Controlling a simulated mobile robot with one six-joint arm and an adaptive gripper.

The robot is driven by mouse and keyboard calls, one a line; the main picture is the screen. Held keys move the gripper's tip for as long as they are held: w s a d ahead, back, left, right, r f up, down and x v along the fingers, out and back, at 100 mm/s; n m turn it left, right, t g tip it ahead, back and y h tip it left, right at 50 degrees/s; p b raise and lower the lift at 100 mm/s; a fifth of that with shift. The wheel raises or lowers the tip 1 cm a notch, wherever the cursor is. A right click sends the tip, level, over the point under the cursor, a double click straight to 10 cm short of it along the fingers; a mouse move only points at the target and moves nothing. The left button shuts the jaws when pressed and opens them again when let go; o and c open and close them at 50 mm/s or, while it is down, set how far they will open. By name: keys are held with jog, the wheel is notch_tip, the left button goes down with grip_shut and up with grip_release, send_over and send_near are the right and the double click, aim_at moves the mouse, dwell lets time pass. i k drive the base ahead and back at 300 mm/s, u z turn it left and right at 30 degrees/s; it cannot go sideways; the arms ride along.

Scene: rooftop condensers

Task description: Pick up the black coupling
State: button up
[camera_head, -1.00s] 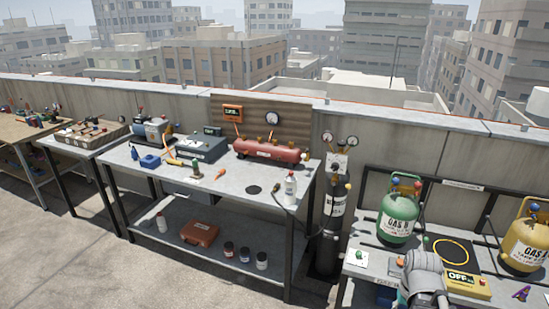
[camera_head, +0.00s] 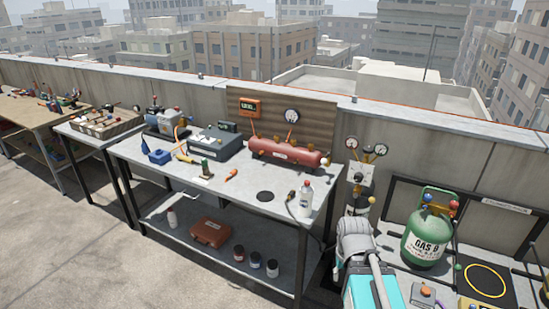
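A small black piece (camera_head: 291,196), which looks like the black coupling at the end of a dark hose, lies near the right end of the grey workbench (camera_head: 232,196). It is just left of a clear bottle with a red cap (camera_head: 306,198). It is too small to make out its shape. My arm, grey with a teal part, rises at the lower right, in front of the gas cylinder and right of the bench. My gripper's fingers do not show.
A flat black disc (camera_head: 265,196) lies left of the black piece. A red tank (camera_head: 288,152) stands behind. A regulator with gauges (camera_head: 362,172) stands right of the bench. A green gas bottle (camera_head: 428,238) stands further right. The bench's front middle is fairly clear.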

aim_at(291, 194)
jog(key=u, duration=0.15)
jog(key=i, duration=0.85)
jog(key=u, duration=0.05)
